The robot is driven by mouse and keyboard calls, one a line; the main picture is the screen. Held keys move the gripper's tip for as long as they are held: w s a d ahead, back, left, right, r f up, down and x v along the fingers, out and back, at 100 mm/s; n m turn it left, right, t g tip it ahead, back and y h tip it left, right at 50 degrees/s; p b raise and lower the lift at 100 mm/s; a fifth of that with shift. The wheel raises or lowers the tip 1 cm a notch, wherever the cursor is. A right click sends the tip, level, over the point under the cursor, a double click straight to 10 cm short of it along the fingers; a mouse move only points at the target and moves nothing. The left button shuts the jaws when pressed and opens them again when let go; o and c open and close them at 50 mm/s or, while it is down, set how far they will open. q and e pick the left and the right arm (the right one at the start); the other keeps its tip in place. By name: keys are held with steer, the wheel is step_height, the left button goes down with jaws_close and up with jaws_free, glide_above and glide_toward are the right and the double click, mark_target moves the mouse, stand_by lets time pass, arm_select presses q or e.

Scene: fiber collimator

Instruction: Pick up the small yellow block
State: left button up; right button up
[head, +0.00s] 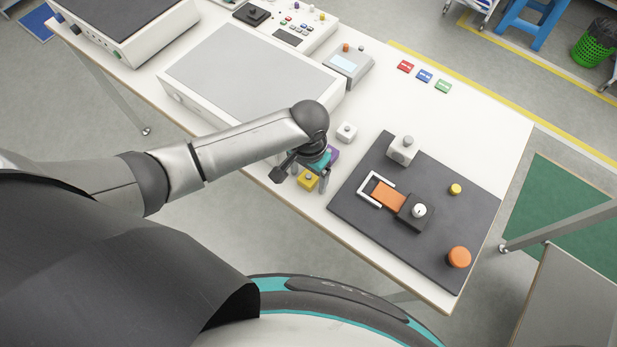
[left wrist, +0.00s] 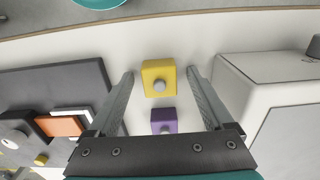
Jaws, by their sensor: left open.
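The small yellow block (head: 307,181) has a grey knob on top and stands on the white table near its front edge. In the left wrist view, the yellow block (left wrist: 159,77) sits between and beyond the fingertips of my left gripper (left wrist: 163,73). The jaws are apart, with white table showing on both sides of the block. In the head view, my left gripper (head: 304,177) is over the block and partly hides what is behind it. A purple block (left wrist: 163,121) with a grey knob stands close behind the yellow one. My right gripper is not seen.
A dark board (head: 350,207) with an orange piece (head: 387,195) and an orange cylinder (head: 459,257) lies to the right. A large grey-topped box (head: 245,75) is to the left. The table's front edge is close.

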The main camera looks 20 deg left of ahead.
arm_select(q)
jaws_close()
stand_by(0.5)
steer(key=shift+r, duration=0.2)
